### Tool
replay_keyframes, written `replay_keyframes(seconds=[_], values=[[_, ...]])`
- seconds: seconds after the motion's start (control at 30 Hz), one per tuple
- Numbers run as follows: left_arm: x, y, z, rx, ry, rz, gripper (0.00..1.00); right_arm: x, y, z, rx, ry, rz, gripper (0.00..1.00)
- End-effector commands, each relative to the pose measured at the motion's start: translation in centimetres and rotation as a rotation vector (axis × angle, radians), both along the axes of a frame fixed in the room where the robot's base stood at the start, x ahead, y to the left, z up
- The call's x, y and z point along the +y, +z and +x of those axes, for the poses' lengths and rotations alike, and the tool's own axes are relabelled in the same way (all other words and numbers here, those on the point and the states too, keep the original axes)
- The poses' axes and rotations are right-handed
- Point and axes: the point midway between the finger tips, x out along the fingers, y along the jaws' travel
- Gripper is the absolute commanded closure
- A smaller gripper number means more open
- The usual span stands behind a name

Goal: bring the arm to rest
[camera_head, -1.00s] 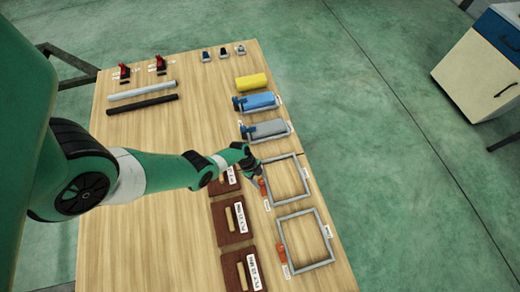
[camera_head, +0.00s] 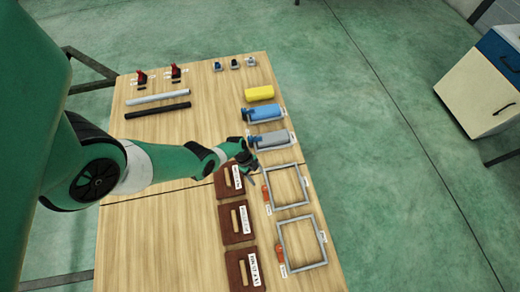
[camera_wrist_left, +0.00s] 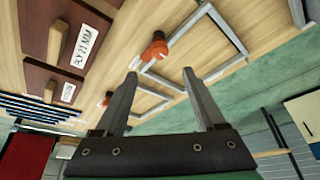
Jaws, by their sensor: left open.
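My left arm reaches in from the left over the wooden table (camera_head: 150,240). A grey frame with an orange clamp (camera_wrist_left: 155,50) shows beyond the fingertips. My right gripper is not in view.
A second grey frame (camera_head: 281,240), brown boards (camera_head: 237,223), blue (camera_head: 264,112) and grey (camera_head: 272,139) cylinders, a yellow block (camera_head: 259,93) and two rods (camera_head: 158,113) lie on the table. The table's left part is clear. A cabinet (camera_head: 475,90) stands at right.

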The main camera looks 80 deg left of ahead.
Motion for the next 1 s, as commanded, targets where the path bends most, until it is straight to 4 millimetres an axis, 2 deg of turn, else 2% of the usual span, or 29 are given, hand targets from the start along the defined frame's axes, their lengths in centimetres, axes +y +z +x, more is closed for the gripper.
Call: replay_keyframes(seconds=[0.03, 0.1, 0.7, 0.8, 0.87, 0.97, 1.0], values=[[0.2, 1.0, -0.2, 0.000, 0.002, 0.000, 0.28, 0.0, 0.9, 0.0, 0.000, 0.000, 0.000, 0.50], [0.3, 1.2, -0.3, 0.000, 0.001, 0.000, 0.28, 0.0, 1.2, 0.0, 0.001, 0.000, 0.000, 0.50], [0.3, 1.0, -0.3, 0.000, 0.000, 0.000, 0.28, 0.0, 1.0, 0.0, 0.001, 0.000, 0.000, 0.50], [-0.3, 1.1, 0.1, -0.001, -0.026, 0.001, 0.28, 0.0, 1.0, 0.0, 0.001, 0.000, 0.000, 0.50], [-0.9, 1.5, 1.7, -0.012, -0.078, 0.012, 0.28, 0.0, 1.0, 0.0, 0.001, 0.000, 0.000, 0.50], [-1.1, 4.0, 7.1, -0.081, -0.194, 0.078, 0.28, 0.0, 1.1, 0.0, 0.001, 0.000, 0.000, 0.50], [-0.8, 5.5, 9.9, -0.126, -0.238, 0.121, 0.28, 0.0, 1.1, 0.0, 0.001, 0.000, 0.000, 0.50]])
